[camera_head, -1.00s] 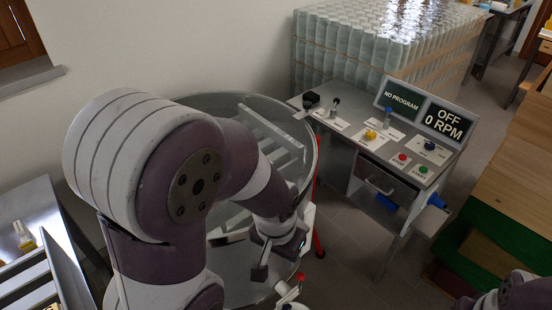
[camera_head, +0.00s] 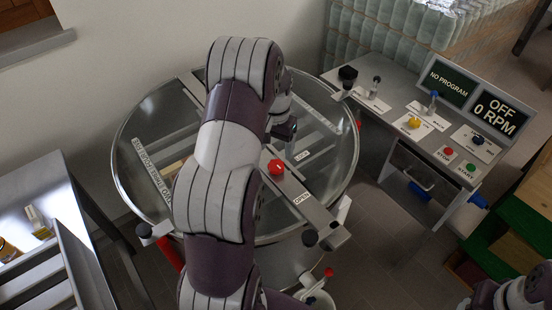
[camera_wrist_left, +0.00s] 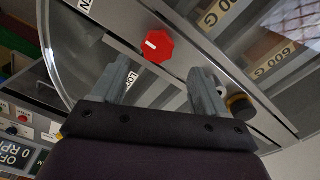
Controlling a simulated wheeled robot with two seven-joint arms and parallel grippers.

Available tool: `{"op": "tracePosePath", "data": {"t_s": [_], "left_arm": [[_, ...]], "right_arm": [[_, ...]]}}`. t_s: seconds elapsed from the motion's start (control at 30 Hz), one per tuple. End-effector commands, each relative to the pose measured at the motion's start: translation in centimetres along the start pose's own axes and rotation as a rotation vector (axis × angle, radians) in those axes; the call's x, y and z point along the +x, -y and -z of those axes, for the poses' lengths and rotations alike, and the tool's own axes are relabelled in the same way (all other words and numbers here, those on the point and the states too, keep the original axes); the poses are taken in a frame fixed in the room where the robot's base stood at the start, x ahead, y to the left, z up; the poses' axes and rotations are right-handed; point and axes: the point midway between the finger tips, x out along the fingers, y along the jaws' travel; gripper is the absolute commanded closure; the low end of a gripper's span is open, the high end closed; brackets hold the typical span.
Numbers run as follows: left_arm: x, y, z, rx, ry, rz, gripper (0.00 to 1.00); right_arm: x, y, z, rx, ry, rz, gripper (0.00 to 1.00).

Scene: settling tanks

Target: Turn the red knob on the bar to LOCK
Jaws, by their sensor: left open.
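The red knob (camera_head: 276,167) sits on the grey bar (camera_head: 318,213) across the round clear lid of the tank. An OPEN label (camera_head: 302,198) lies to its lower right and a LOCK label (camera_head: 302,155) to its upper right. In the left wrist view the knob (camera_wrist_left: 158,46) has a white mark on its left side; the LOCK label (camera_wrist_left: 119,82) is partly hidden behind one finger. My left gripper (camera_wrist_left: 162,88) is open and empty, with the knob ahead of its fingertips and apart from them. In the head view my left gripper (camera_head: 285,130) is partly hidden by my arm.
A control table (camera_head: 385,95) with coloured buttons and screens reading NO PROGRAM and OFF 0 RPM stands at the right. A metal bench (camera_head: 55,200) stands at the left. A black clamp knob (camera_head: 310,238) is near the bar's front end. My right arm shows at the lower right.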

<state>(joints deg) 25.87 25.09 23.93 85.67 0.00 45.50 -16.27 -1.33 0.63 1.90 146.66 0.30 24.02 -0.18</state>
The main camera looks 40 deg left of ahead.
Motion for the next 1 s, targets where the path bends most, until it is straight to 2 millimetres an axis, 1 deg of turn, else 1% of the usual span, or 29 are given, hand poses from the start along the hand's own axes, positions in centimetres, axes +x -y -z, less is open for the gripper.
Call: {"op": "tracePosePath", "data": {"t_s": [0.03, 0.1, 0.2, 0.3, 0.4, 0.6, 0.63, 0.67, 0.7, 0.8, 1.0], "left_arm": [[0.8, -0.1, -0.1, 0.000, 0.005, -0.001, 0.27], [2.4, -0.1, 0.0, 0.000, 0.002, -0.001, 0.27], [4.3, -0.1, 0.0, 0.000, 0.001, 0.000, 0.27], [5.5, -0.1, 0.0, 0.000, -0.001, 0.000, 0.27], [6.0, -0.1, 0.0, 0.001, -0.002, 0.000, 0.27], [6.1, -0.1, 0.1, 0.001, -0.003, 0.001, 0.27], [6.1, -0.1, 0.1, 0.001, -0.003, 0.001, 0.30], [6.1, -0.1, 0.1, 0.001, -0.003, 0.001, 0.40], [6.1, -0.1, 0.1, 0.001, -0.003, 0.001, 0.53], [6.0, -0.1, 0.1, 0.001, -0.003, 0.001, 0.83], [6.0, -0.1, 0.1, -0.006, -0.003, 0.001, 0.83]], "right_arm": [[-0.7, 0.0, 0.1, 0.000, 0.000, 0.000, 0.57], [-1.1, 0.0, 0.1, 0.000, 0.000, 0.000, 0.57], [-1.4, 0.0, 0.2, 0.000, 0.000, 0.000, 0.57], [-1.6, 0.0, 0.2, 0.000, 0.000, 0.000, 0.57], [-1.6, 0.0, 0.2, 0.000, 0.000, 0.000, 0.57], [-1.6, 0.0, 0.2, 0.000, 0.000, 0.000, 0.57], [-1.6, 0.0, 0.2, 0.000, 0.000, 0.000, 0.57], [-1.6, 0.0, 0.2, 0.000, 0.000, 0.000, 0.57], [-1.6, 0.0, 0.2, 0.000, 0.000, 0.000, 0.57], [-1.6, 0.0, 0.2, 0.000, 0.000, 0.000, 0.57], [-1.6, 0.0, 0.2, 0.000, 0.000, 0.000, 0.57]]}}
